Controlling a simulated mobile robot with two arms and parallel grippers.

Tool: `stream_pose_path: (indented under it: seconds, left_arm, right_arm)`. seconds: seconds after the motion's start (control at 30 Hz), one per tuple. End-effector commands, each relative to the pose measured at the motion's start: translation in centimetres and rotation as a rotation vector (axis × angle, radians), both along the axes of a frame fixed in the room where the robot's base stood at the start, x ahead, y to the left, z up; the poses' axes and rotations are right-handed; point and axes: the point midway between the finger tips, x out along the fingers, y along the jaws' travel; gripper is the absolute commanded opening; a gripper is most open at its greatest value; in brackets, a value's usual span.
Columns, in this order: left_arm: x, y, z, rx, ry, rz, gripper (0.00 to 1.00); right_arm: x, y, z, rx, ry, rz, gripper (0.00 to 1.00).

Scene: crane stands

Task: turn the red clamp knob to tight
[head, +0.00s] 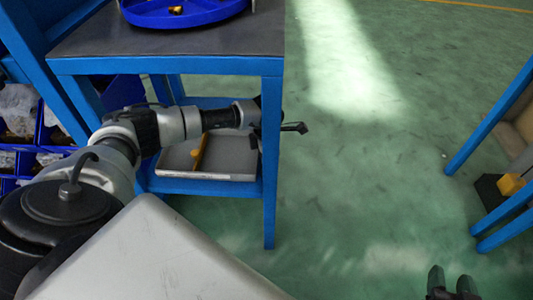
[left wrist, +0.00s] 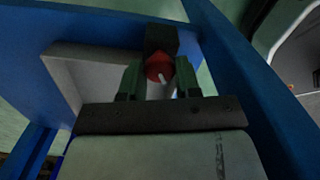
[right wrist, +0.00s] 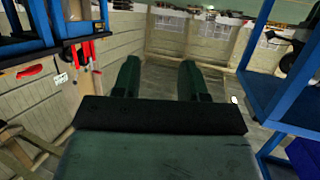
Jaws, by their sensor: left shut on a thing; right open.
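The red clamp knob (left wrist: 158,66) shows in the left wrist view, with a pale mark on its face and a dark block (left wrist: 161,38) behind it. My left gripper (left wrist: 160,76) has one finger on each side of the knob and is shut on it. In the head view my left arm reaches under the blue table's top, and the table leg hides part of its end; the knob cannot be made out there. My right gripper (head: 453,282) is open and empty at the lower right of the head view, and its spread fingers show in the right wrist view (right wrist: 160,82).
The blue table (head: 268,165) has a grey top with a blue round tray (head: 150,17) on it. A grey tray (head: 228,158) with a yellow bar lies on its lower shelf. Another blue frame (head: 500,122) stands at right. The green floor between is clear.

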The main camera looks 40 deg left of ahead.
Motion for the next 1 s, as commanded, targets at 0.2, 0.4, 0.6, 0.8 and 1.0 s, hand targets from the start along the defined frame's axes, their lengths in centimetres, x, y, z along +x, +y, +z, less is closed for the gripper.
stream_pose_path:
  seconds: [0.2,0.4,0.6,0.8,1.0]
  left_arm:
    - [0.1,0.0,0.0,-0.001,-0.002,-0.196,0.09]
    - [0.1,0.0,0.1,0.000,-0.003,-0.348,0.09]
    - [0.1,0.0,0.1,0.000,-0.004,-0.455,0.09]
    - [0.1,0.0,0.1,0.000,-0.004,-0.515,0.09]
    - [0.1,0.0,0.1,0.000,-0.004,-0.536,0.09]
  right_arm:
    - [0.1,0.0,0.2,0.005,-0.022,0.000,0.43]
    - [0.2,0.1,0.6,0.011,-0.050,0.001,0.43]
    - [0.3,0.2,0.9,0.017,-0.075,0.005,0.43]
    - [0.5,0.3,1.2,0.021,-0.095,0.006,0.43]
    - [0.5,0.3,1.2,0.022,-0.096,0.007,0.43]
